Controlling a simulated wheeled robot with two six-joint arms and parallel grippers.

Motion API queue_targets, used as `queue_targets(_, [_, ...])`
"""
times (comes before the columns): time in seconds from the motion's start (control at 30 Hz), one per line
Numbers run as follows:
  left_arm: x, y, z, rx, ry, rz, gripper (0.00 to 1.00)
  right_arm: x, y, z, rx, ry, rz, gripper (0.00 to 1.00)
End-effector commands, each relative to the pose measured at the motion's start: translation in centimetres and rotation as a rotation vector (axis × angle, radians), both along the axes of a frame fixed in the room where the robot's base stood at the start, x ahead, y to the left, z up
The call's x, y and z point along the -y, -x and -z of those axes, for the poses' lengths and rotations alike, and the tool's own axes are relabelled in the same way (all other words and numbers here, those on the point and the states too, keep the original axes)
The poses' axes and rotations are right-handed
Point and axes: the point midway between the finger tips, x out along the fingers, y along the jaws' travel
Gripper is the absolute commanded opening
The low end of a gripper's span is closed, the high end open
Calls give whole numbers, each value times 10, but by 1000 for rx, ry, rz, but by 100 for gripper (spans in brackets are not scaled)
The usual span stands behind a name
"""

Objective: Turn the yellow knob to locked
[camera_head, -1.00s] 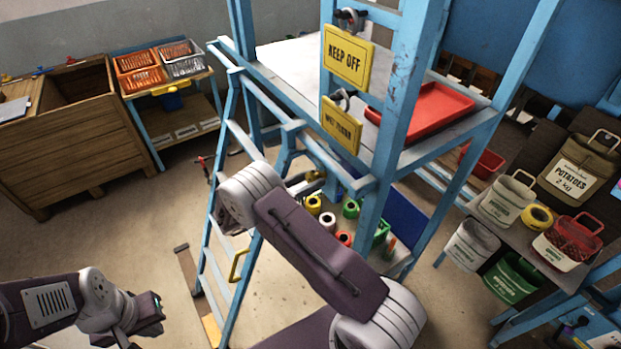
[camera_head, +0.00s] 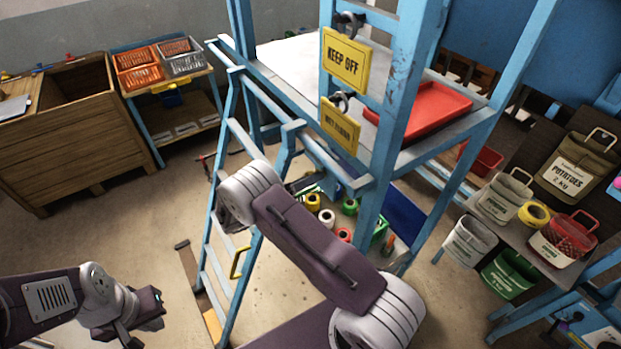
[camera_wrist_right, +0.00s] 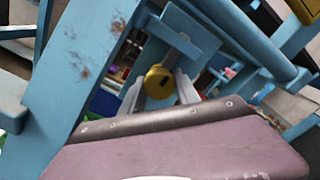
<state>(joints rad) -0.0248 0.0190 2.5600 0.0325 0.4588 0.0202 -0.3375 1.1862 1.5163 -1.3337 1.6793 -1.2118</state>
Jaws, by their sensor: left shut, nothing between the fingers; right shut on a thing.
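The yellow knob (camera_wrist_right: 158,84) shows in the right wrist view, round, with a small dark mark on its upper right face. It sits against a blue post of the frame. My right gripper (camera_wrist_right: 160,92) is shut on the knob, one pale finger on each side of it. In the head view, my right arm's own links and the blue bars hide the knob and the right gripper's fingertips. My left gripper (camera_head: 130,337) is at the lower left of the head view, shut and empty, over the floor and far from the knob.
A blue ladder (camera_head: 213,263) and blue platform frame (camera_head: 395,80) stand close around my right arm. Two yellow signs (camera_head: 346,60) hang on the frame. A red tray (camera_head: 430,103) lies on the platform. A wooden crate (camera_head: 80,140) stands left; labelled bins (camera_head: 568,168) stand right.

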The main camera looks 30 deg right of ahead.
Motion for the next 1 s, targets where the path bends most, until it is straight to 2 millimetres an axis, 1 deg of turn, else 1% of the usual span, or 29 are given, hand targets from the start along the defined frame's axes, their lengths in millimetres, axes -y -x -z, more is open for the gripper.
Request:
queue_targets(0.03, [0, 0, -1, 0, 0, 0, 0, 0, -2, -5, 2, 7, -3, 0])
queue_targets(0.5, [0, 0, -1, 0, 0, 0, 0, 0, -2, -5, -9, 9, -2, 0])
queue_targets(0.53, [0, 0, -1, 0, 0, 0, 0, 0, -2, -4, -9, 8, -3, 43])
queue_targets(0.6, [0, 0, -1, 0, 0, 0, 0, 0, -2, -4, -10, 6, -3, 59])
queue_targets(0.9, [0, 0, 1, 0, 0, 0, 0, -1, -1, -1, -13, 5, -2, 59])
queue_targets(0.97, [0, 0, 5, 0, 0, 0, 0, -7, -1, 1, -12, 4, -4, 59])
queue_targets(1.0, [0, 0, 10, 0, 0, 0, 0, -13, -1, 3, -11, 3, -6, 59])
